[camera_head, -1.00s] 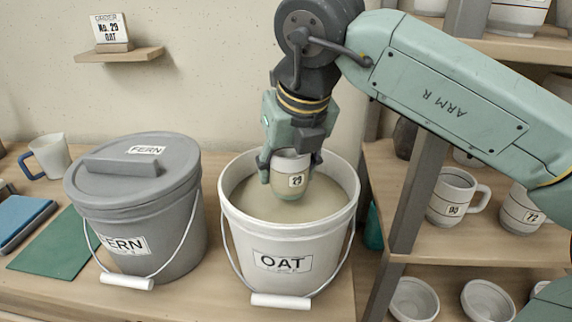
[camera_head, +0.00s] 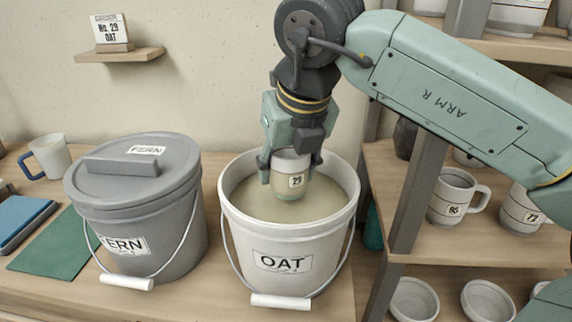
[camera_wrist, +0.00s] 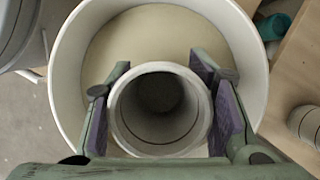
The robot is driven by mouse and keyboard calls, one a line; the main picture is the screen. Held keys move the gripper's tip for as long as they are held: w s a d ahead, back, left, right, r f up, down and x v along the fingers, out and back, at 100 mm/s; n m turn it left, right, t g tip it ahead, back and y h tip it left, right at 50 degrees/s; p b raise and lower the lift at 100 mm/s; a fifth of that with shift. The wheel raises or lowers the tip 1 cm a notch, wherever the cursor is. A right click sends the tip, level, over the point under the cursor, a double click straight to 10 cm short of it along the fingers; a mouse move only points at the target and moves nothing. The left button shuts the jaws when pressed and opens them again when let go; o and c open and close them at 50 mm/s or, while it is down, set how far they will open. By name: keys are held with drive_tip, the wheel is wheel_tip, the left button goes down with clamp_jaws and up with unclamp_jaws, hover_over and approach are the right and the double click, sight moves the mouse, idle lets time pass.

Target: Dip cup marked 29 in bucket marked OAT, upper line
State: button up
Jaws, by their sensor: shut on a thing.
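My gripper (camera_head: 289,170) is shut on the cup marked 29 (camera_head: 292,166), one finger on each side of its wall. The cup is upright over the open bucket marked OAT (camera_head: 288,240), inside its rim. The lower part of the cup looks coated in a beige tone like the glaze (camera_head: 250,200). Whether its base touches the glaze surface I cannot tell. In the wrist view the cup (camera_wrist: 160,108) is seen from above, empty inside, between the finger pads, with the bucket rim (camera_wrist: 66,70) around it.
A lidded grey bucket marked FERN (camera_head: 140,210) stands left of the OAT bucket. A card reading No. 29 OAT (camera_head: 110,30) sits on a small wall shelf. A shelf rack with mugs (camera_head: 455,197) and bowls (camera_head: 413,298) stands at the right.

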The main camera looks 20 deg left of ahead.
drive_tip(key=shift+r, duration=0.1)
idle(0.3)
wheel_tip(320, 180, up, 8)
drive_tip(key=p, duration=0.5)
drive_tip(key=shift+f+p, duration=0.25)
drive_tip(key=shift+p, duration=0.1)
